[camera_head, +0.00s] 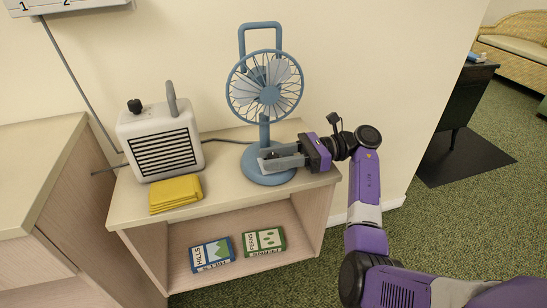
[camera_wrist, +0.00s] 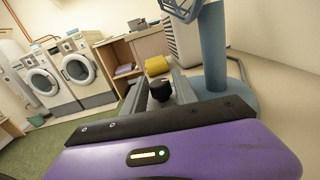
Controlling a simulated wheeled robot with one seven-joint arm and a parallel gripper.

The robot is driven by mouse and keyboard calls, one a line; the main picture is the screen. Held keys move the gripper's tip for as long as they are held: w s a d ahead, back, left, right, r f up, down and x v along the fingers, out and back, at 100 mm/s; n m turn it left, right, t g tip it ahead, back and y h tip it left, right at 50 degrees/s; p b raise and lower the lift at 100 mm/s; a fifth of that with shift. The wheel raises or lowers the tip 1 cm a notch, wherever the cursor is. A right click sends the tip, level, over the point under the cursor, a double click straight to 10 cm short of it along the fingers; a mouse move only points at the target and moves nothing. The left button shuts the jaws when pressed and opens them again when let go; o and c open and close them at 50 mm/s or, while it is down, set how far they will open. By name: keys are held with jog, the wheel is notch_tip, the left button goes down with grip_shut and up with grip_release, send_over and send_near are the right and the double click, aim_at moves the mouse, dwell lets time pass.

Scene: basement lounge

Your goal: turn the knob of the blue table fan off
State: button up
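The blue table fan (camera_head: 265,90) stands upright on the right part of the low cabinet. It has a round caged head, a thin post and a round base (camera_head: 268,177). In the wrist view its post (camera_wrist: 212,50) rises right of my fingers. A black knob (camera_wrist: 160,91) shows between my fingers there; its mounting is hidden. My gripper (camera_head: 265,160) is low over the fan base, coming in from the right. Its fingers also show in the wrist view (camera_wrist: 160,84). They stand apart on either side of the knob, seemingly with a small gap at the left.
A white heater (camera_head: 160,142) with a black knob on top and a folded yellow cloth (camera_head: 176,193) are left of the fan on the cabinet top (camera_head: 222,180). Two boxes, HILLS (camera_head: 212,254) and FERNS (camera_head: 264,242), are on the shelf below. The wall is close behind.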

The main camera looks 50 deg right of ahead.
jog(key=shift+o, duration=0.9)
jog(key=shift+d, duration=0.1)
jog(key=shift+v, duration=3.85)
